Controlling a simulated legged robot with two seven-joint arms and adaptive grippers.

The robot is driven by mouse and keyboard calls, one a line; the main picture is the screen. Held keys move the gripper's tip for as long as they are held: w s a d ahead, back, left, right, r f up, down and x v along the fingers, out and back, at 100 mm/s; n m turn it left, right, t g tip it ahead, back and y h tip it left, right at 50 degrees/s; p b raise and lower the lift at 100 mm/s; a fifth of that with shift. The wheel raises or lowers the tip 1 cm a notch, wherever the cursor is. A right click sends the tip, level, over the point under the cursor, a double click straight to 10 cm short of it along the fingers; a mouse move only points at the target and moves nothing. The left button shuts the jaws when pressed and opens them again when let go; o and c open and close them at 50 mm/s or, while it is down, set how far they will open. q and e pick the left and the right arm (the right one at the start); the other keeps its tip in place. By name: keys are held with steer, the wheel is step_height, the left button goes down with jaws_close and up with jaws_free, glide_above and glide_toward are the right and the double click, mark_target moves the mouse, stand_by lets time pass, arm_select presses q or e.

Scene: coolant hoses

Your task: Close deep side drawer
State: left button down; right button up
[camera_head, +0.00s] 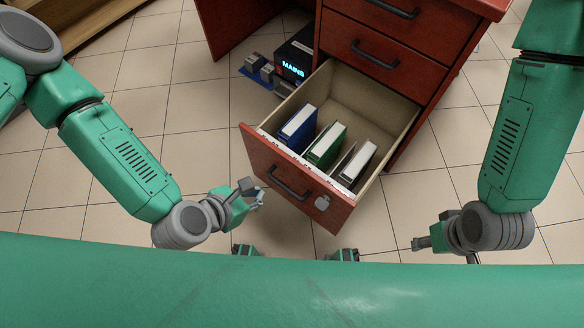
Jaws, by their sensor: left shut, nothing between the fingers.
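The deep side drawer (398,148) is the lowest drawer of a reddish wooden desk. It is pulled far out, toward me. Its front panel (262,158) carries a dark bar handle (290,183) and a grey lock-like fitting (322,203). A blue binder (297,128), a green binder (326,146) and a dark binder (357,163) stand inside. My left gripper (258,200) is shut and empty, just left of the front panel's lower part; whether it touches is unclear. My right gripper (418,243) is to the right of the drawer, apart from it; its fingers are too small to read.
Two upper drawers (367,54) (400,12) are shut. A black box with a lit "MAINS" display (293,68) and a blue-based device (262,72) sit left of the drawer under the desk. A wooden shelf (75,22) is at the upper left. Tiled floor around is clear.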

mark_target(295, 169)
arm_select(q)
steer(key=shift+n, duration=0.4)
steer(key=b+x, duration=0.1)
steer(key=x, duration=0.3)
steer(key=r+b+x, duration=0.1)
steer(key=b+x, duration=0.1)
steer(key=x, duration=0.2)
steer(key=w+d+b+x, duration=0.1)
steer(key=x, duration=0.3)
steer(key=shift+w+r+b, duration=0.1)
steer(key=shift+r+b, duration=0.15)
steer(key=shift+b, duration=0.15)
steer(key=shift+w+d+b, duration=0.3)
steer(key=shift+w+d, duration=0.1)
steer(key=shift+w, duration=0.35)
steer(key=shift+d+r, duration=0.1)
steer(key=shift+d, duration=0.1)
steer(key=shift+w, duration=0.1)
